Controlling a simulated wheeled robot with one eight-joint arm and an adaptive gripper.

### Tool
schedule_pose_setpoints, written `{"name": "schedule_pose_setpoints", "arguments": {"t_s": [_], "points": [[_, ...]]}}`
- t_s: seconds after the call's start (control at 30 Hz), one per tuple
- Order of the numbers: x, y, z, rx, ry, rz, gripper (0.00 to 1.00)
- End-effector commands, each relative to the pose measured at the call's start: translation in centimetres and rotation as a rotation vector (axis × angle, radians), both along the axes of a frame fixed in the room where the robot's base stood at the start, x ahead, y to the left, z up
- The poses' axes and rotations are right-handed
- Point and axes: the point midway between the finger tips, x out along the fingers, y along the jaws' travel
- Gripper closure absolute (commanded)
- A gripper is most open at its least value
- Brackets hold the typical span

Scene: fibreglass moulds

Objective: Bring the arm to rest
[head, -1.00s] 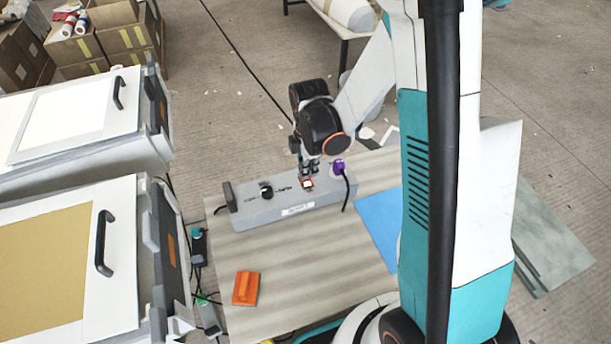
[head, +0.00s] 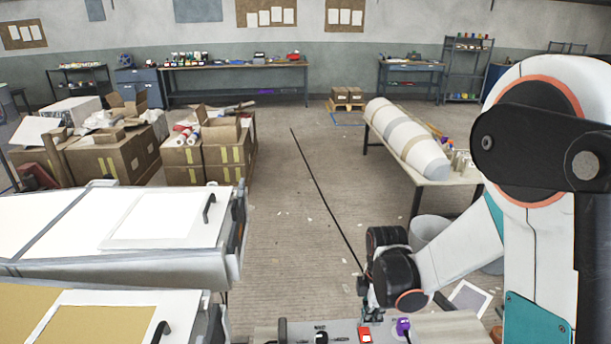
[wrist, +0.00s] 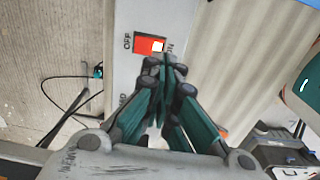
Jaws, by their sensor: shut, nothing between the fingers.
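My gripper (wrist: 165,65) is shut and empty in the wrist view, its green fingers meeting close to a red rocker switch (wrist: 145,45). The switch sits on a grey box (wrist: 125,75), with "OFF" printed at its left and a partly hidden label at its right. Whether the fingertips touch the box cannot be told. In the head view my gripper (head: 368,305) points down over the grey box (head: 343,329), just above the red switch (head: 364,334). My arm reaches in from the right and bends down. The lower part of the box is cut off by the picture's edge.
A purple plug (head: 403,327) stands on the box right of the switch, and a black knob (head: 321,336) left of it. A table (head: 440,180) carrying a large white cylinder is behind my arm. Open floor (head: 285,240) lies between.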

Motion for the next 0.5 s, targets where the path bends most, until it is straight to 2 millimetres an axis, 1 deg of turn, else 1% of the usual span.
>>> {"name": "schedule_pose_setpoints", "arguments": {"t_s": [0.27, 0.4, 0.5], "points": [[-1.6, 0.0, 6.9, 0.020, -0.112, -0.284, 1.00], [-3.0, 0.0, 10.3, 0.047, -0.178, -0.453, 1.00], [-4.1, 0.0, 12.5, 0.074, -0.223, -0.573, 1.00]]}}
